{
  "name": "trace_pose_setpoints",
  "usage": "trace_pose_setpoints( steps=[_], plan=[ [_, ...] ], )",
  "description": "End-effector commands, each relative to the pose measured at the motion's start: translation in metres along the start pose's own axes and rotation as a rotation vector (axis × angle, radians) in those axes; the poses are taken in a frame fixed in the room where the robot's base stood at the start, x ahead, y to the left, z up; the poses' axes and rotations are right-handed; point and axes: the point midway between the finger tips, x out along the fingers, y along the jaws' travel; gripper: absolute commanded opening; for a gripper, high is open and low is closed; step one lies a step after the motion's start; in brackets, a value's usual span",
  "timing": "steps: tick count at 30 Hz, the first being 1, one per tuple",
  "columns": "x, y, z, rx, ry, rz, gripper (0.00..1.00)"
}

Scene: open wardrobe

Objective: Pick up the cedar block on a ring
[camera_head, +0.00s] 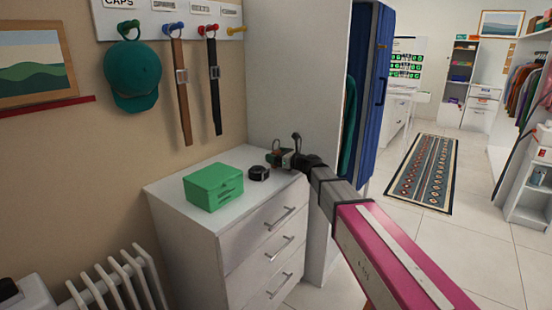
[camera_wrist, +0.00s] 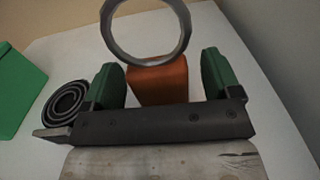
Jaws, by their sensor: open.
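The cedar block (camera_wrist: 158,84) is orange-brown and stands on the white dresser top in the wrist view. A grey metal ring (camera_wrist: 150,60) rises upright at its top. My gripper (camera_wrist: 161,72) is open, with one green finger on the left of the block and one on the right. A gap shows on each side, wider on the right. The block's lower part is hidden behind the dark gripper body. In the head view my gripper (camera_head: 283,156) is low over the dresser's back right corner, and the block cannot be made out clearly there.
The white dresser (camera_head: 178,205) also bears a green box (camera_head: 213,187) and a dark coiled belt (camera_head: 259,173); the coil is close left of my gripper in the wrist view (camera_wrist: 66,102). A white wardrobe panel (camera_head: 295,75) rises behind. A cap (camera_head: 132,75) and belts hang on the wall.

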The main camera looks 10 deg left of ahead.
Motion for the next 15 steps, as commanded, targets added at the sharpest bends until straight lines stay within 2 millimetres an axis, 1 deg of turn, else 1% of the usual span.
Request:
trace_pose_setpoints(
  steps=[5, 6, 8, 9, 10, 11, 15],
  plan=[
    [0.0002, 0.0004, 0.0001, 0.0, 0.0, 0.0, 0.83],
    [0.0001, 0.0004, 0.0002, 0.0, 0.0, 0.0, 0.76],
    [0.0001, 0.0004, 0.0002, 0.0, 0.0, 0.0, 0.57],
    [0.0001, 0.0004, 0.0002, 0.0, 0.0, 0.0, 0.44],
    [0.0001, 0.0004, 0.0002, 0.0, 0.0, 0.0, 0.34],
    [0.0, 0.0004, 0.0002, 0.0, 0.0, 0.0, 0.29],
    [0.0, 0.0004, 0.0002, 0.0, 0.0, 0.0, 0.29]
  ],
)
